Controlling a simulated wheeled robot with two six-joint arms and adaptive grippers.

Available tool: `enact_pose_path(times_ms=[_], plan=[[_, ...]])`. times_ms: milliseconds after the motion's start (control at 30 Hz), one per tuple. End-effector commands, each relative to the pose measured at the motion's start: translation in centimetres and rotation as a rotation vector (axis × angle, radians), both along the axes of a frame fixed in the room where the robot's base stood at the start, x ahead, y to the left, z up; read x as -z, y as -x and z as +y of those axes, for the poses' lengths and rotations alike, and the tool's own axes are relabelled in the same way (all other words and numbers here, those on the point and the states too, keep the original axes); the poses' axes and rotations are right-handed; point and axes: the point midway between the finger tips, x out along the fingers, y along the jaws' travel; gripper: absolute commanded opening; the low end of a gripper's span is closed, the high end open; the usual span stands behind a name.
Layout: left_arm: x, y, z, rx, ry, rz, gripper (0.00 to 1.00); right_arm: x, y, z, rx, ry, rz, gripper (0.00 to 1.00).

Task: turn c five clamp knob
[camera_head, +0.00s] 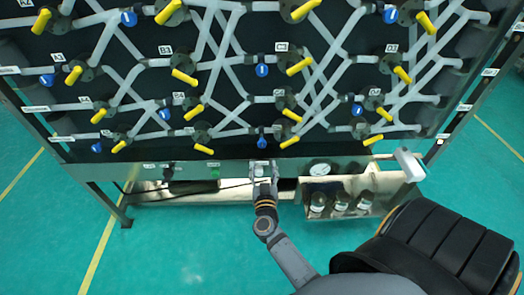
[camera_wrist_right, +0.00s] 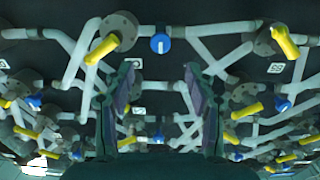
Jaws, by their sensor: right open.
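A dark upright panel carries white pipes, yellow handles and blue knobs; I cannot tell from the small labels which knob is C five. One blue knob (camera_head: 262,70) is near the panel's middle, and another blue knob (camera_head: 262,143) is low on it. My right gripper (camera_head: 262,168) is in front of the panel's lower edge, just below that low knob in the picture. In the right wrist view its two fingers (camera_wrist_right: 160,85) are spread apart and empty. A blue knob (camera_wrist_right: 160,44) shows above and between the fingertips. My left gripper is in no view.
A yellow handle (camera_wrist_right: 103,48) and another yellow handle (camera_wrist_right: 284,42) stick out either side of the wrist view. Below the panel, a metal shelf (camera_head: 345,185) holds dark bottles (camera_head: 341,203). A white box-like part (camera_head: 408,163) juts out at right. Green floor (camera_head: 190,250) is clear in front.

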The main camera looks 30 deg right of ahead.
Motion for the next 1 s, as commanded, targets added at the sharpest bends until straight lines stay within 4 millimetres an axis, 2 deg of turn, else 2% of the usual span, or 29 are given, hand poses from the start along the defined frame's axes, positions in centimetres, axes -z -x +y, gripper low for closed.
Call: enact_pose_path(times_ms=[167, 433, 600, 767, 1000], plan=[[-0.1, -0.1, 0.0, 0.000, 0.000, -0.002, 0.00, -0.1, -0.9, -0.5, -0.001, 0.003, -0.001, 0.56], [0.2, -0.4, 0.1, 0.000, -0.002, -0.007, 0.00, -0.1, -5.7, -3.4, -0.003, 0.004, -0.002, 0.56], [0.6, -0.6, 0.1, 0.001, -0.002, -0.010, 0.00, 0.0, -8.0, -4.8, -0.003, 0.002, 0.000, 0.56], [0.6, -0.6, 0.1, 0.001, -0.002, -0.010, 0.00, 0.0, -8.9, -5.4, -0.003, 0.001, 0.001, 0.56], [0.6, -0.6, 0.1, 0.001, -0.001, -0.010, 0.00, -0.1, -9.0, -5.5, -0.003, 0.001, 0.001, 0.56]])
